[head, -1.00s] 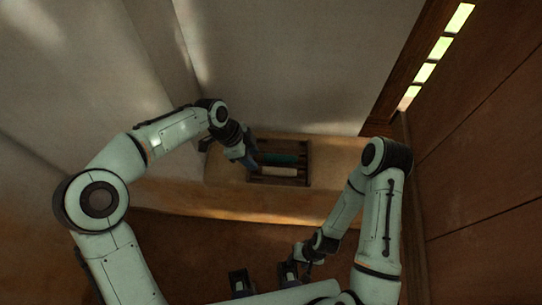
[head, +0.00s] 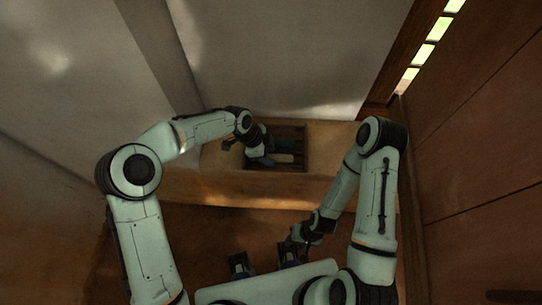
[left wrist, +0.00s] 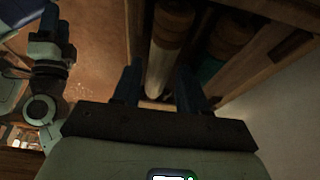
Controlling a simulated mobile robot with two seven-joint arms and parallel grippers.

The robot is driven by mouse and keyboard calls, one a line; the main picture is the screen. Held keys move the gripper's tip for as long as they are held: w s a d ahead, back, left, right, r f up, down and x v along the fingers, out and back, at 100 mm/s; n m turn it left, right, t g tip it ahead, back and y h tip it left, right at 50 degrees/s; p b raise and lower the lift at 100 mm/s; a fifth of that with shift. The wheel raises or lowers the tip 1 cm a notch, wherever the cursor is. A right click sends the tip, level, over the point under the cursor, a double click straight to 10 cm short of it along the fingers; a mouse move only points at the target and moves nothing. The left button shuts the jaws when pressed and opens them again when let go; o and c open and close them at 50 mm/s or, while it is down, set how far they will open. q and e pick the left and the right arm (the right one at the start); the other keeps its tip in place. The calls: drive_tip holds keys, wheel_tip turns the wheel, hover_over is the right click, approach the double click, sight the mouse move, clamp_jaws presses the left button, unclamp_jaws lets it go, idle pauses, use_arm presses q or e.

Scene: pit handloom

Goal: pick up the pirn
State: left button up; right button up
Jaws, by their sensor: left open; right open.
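A pirn wound in white (head: 284,158) lies in a slatted wooden tray (head: 304,135), beside a pirn wound in teal (head: 287,146). My left gripper (head: 264,160) is over the tray's left part, open, and covers part of the tray. In the left wrist view, the white pirn (left wrist: 167,52) runs between the open fingers of my left gripper (left wrist: 158,90). I cannot tell whether they touch it. The teal pirn (left wrist: 210,68) lies to the right, outside the fingers. My right gripper (head: 294,246) is low, near my body, away from the tray; its fingers are hard to make out.
The tray stands on a pale ledge (head: 335,150) against a plain wall (head: 280,60). A brown panelled wall (head: 475,150) is on the right. The ledge is clear to the right of the tray. The tray's wooden side (left wrist: 265,55) is close to my left gripper.

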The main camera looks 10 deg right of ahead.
use_arm(q)
drive_tip(key=shift+d+f, duration=0.2)
drive_tip(key=shift+f, duration=0.35)
clamp_jaws()
